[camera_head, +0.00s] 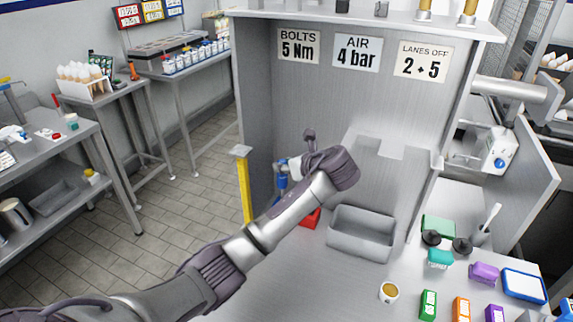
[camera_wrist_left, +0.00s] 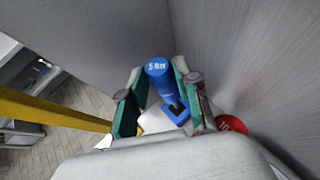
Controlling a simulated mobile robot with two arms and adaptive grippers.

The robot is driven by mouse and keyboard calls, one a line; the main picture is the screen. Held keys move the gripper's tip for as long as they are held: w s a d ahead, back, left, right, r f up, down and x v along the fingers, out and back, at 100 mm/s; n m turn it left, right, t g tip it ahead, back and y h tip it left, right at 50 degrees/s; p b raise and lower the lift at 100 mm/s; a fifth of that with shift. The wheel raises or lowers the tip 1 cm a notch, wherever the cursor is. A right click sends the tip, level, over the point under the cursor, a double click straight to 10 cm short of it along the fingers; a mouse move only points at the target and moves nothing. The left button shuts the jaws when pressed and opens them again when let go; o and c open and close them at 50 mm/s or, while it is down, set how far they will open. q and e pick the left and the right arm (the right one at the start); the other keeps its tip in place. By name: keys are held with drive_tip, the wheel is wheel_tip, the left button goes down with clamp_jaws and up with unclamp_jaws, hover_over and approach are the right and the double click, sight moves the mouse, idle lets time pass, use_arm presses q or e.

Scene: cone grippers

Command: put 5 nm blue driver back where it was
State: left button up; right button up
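The blue driver (camera_head: 282,182), marked 5 Nm, is at the left end of the workbench, beside the grey side panel. In the left wrist view the driver (camera_wrist_left: 158,70) sits between the teal-padded fingers of my left gripper (camera_wrist_left: 160,85), with a fingertip close against each side of its handle. A blue foot with a dark part shows below the handle in that view. My left gripper (camera_head: 284,172) is partly hidden by its own wrist in the head view. The driver's lower end and any contact with the bench are unclear. My right gripper is not in view.
A red object (camera_head: 310,217) is just right of the driver; its round red top (camera_wrist_left: 231,124) shows beside the right finger. A grey bin (camera_head: 362,232) stands farther right. A yellow post (camera_head: 244,190) is left of the panel. Small coloured boxes and a cup (camera_head: 389,291) are front right.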

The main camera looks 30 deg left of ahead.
use_arm(q)
drive_tip(key=o, duration=0.3)
drive_tip(key=shift+o, duration=0.2)
drive_tip(key=v, duration=1.2)
drive_tip(key=shift+d, duration=0.1)
